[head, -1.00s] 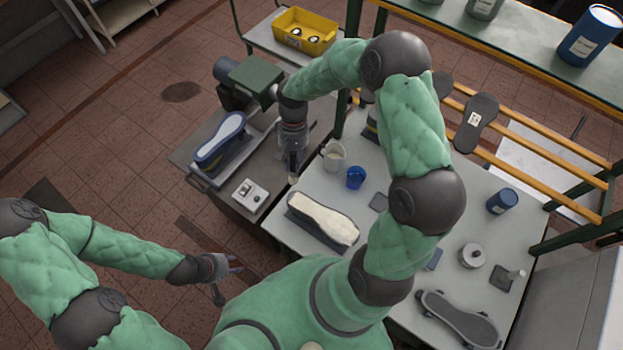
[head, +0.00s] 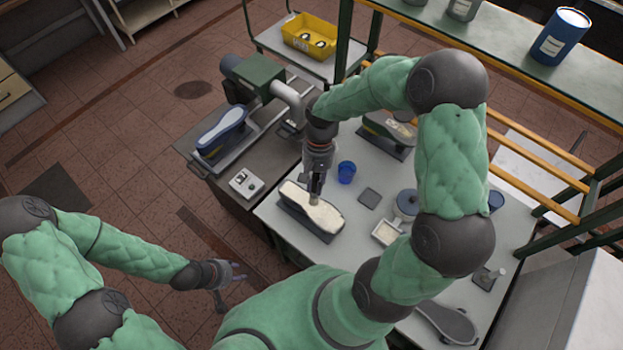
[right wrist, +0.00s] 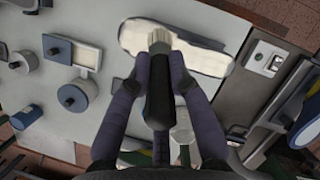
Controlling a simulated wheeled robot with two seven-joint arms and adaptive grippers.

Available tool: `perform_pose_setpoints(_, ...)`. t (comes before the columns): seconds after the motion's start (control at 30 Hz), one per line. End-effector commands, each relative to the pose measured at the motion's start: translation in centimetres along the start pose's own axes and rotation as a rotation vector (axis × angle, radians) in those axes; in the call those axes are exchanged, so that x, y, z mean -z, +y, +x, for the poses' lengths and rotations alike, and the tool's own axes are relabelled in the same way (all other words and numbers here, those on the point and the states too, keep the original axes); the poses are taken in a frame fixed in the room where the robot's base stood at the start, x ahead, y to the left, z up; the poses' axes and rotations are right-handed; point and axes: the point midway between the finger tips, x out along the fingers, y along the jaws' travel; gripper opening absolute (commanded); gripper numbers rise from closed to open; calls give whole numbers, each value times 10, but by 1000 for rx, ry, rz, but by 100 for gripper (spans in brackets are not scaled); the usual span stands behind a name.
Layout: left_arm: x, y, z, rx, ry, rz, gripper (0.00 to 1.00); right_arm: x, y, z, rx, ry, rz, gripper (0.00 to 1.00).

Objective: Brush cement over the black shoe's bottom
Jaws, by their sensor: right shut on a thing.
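The black shoe (head: 296,223) lies bottom up on the grey table, its sole (head: 295,193) covered in a cream colour. In the right wrist view, the cream sole (right wrist: 205,58) fills the top centre. My right gripper (head: 316,188) is over the shoe and shut on a dark-handled brush (right wrist: 158,95). The brush's pale end overlaps the sole in the wrist view; I cannot tell whether it touches. My left gripper (head: 236,278) is open and empty, left of the table over the floor.
A blue cup (head: 346,172), a flat grey pad (head: 369,198) and a cream-filled tray (head: 386,233) stand right of the shoe. A second shoe (head: 384,133) is behind. A blue shoe (head: 212,143) sits at the machine on the left. Green posts edge the right side.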

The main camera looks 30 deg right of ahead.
Motion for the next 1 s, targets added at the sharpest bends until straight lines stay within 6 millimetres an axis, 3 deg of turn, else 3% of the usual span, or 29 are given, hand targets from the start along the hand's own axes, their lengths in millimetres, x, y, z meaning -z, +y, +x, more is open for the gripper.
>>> perform_pose_setpoints(0.6, 1, -12, 33, 0, 0, 0, 40, 14, 6, 44, 0, 1, 0, 0)
perform_pose_setpoints(1.0, 1, -12, 34, 0, 0, 0, 40, 15, 6, 46, 0, 1, 0, 0)
